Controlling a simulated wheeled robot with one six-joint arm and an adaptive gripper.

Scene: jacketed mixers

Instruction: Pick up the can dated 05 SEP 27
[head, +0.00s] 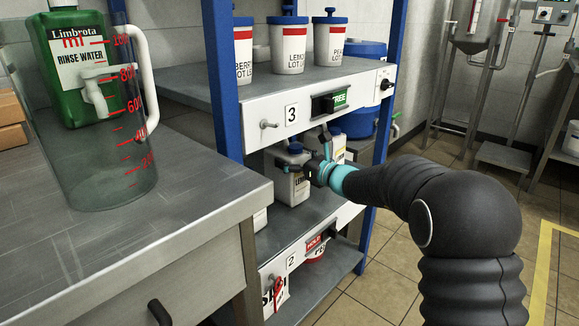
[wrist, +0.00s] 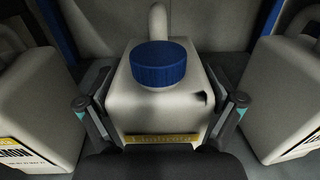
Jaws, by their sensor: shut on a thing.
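A white can with a blue screw cap (wrist: 160,64) fills the middle of the wrist view, with a yellow label strip low on its front. My gripper (wrist: 160,106) has a finger on each side of this can and is shut on it. In the head view my gripper (head: 306,160) reaches into the middle shelf, around what looks like the same can (head: 292,188).
The rack's blue post (head: 222,90) and the white rail marked 3 (head: 292,115) frame the opening. Tubs (head: 289,45) stand on the shelf above. A steel bench (head: 120,215) with a clear jug (head: 110,150) and green container (head: 62,40) is at left.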

